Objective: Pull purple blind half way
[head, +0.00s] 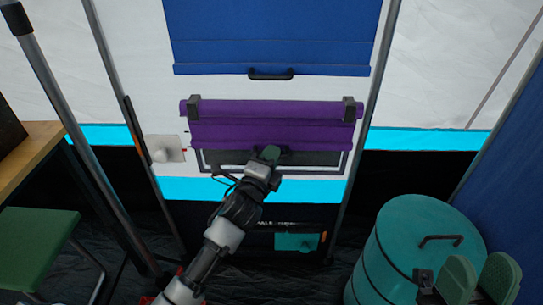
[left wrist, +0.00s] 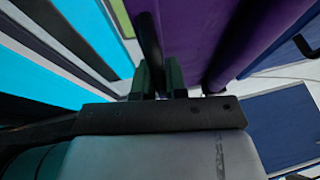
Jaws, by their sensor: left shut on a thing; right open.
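The purple blind (head: 235,134) hangs from a purple roller between two dark brackets on the white tent wall. My right gripper (head: 464,281) is open and empty at the lower right, in front of the teal barrel.
A blue blind (head: 270,35) with a black handle (head: 271,75) hangs above. The teal barrel (head: 405,250) stands at right. Grey poles flank the panel. A wooden table (head: 38,150) and green stool (head: 35,238) are at left. A white switch box (head: 164,149) is on the wall.

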